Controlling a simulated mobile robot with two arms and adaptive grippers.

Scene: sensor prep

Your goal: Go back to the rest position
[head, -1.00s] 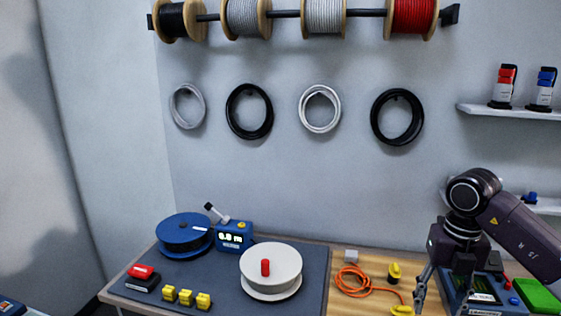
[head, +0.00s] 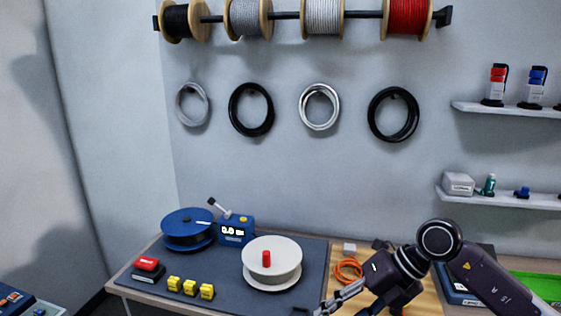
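My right gripper (head: 340,300) is low in the head view, reaching in from the right over the front of the workbench. Its pale fingers point down and left, and part of them is cut off at the bottom edge, so I cannot tell how far apart they are. I see nothing held in it. It is to the right of the white reel (head: 272,262) and in front of the orange cable coil (head: 347,270), part of which it hides. My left gripper is not in view.
On the dark mat (head: 215,265) are a blue reel (head: 188,232), a blue meter (head: 236,230), yellow blocks (head: 190,288) and a red-and-black block (head: 148,268). A green tray (head: 540,288) lies behind my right arm. Wall shelves (head: 500,198) are at right.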

